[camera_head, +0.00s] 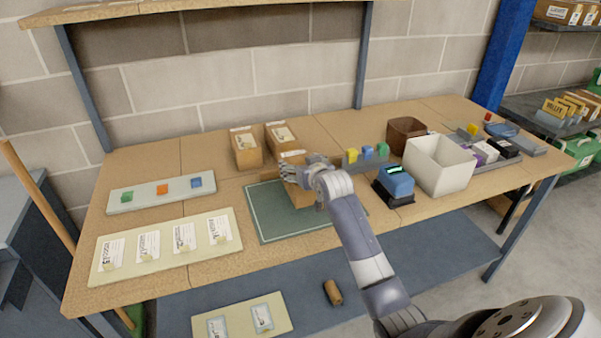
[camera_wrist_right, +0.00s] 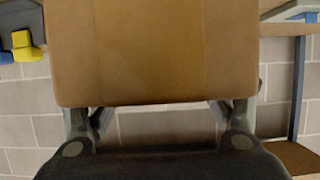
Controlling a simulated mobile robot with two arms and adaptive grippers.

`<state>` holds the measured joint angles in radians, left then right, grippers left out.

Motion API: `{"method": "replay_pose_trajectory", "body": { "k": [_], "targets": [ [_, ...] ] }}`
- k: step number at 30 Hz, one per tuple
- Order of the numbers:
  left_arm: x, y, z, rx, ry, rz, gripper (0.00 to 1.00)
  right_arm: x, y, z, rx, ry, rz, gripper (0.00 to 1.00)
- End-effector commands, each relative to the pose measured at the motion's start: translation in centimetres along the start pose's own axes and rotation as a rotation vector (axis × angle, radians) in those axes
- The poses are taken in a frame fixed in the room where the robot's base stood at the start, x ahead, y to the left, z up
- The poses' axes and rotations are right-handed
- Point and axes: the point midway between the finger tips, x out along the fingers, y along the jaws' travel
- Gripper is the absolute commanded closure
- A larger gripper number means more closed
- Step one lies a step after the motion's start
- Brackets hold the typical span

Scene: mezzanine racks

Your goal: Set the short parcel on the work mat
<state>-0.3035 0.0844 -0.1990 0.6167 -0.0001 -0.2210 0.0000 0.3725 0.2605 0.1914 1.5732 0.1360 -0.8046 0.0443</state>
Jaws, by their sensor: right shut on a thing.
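My right gripper (camera_head: 298,176) is shut on a brown cardboard parcel (camera_head: 304,216) at the dark green work mat (camera_head: 262,221). The parcel is over the mat's right part, partly hidden by the gripper. I cannot tell whether its bottom touches the mat. In the right wrist view, the held parcel (camera_wrist_right: 155,50) fills the upper middle, between the fingers. Two other brown parcels, a left one (camera_head: 246,150) and a right one (camera_head: 281,137), stand behind the mat. My left gripper is not in view.
A pale strip with coloured blocks (camera_head: 122,206) and a card board (camera_head: 101,263) lie left of the mat. To the right are a grey block rack (camera_head: 351,163), a blue device (camera_head: 397,181), a white bin (camera_head: 437,167) and a brown bin (camera_head: 402,126). An upper shelf (camera_head: 150,8) overhangs the back.

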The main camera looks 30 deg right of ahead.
Motion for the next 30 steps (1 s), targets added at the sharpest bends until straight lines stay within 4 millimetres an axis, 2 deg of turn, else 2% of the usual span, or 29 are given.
{"method": "replay_pose_trajectory", "body": {
  "k": [1, 5, 14, 26, 27, 29, 30],
  "targets": [
    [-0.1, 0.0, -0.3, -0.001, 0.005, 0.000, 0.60, 0.3, 0.1, -0.6, 0.001, 0.007, 0.000, 0.71],
    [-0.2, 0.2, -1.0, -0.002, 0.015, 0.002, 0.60, 0.8, 0.2, -0.5, 0.001, 0.006, 0.000, 0.71],
    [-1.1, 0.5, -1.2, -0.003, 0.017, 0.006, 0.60, 2.0, 0.2, 2.5, 0.000, 0.005, 0.001, 0.71],
    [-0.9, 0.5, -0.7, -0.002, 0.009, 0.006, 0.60, 2.2, 0.2, 3.0, -0.001, 0.007, 0.001, 0.71],
    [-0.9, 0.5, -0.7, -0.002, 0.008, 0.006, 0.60, 2.2, 0.2, 3.3, -0.001, 0.000, 0.000, 0.16],
    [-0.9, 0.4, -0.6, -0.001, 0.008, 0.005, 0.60, 2.2, 0.2, 3.3, -0.001, 0.000, 0.001, 0.05],
    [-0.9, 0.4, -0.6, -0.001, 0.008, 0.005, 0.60, 2.2, 0.2, 3.3, -0.001, 0.000, 0.000, 0.05]
  ]
}}
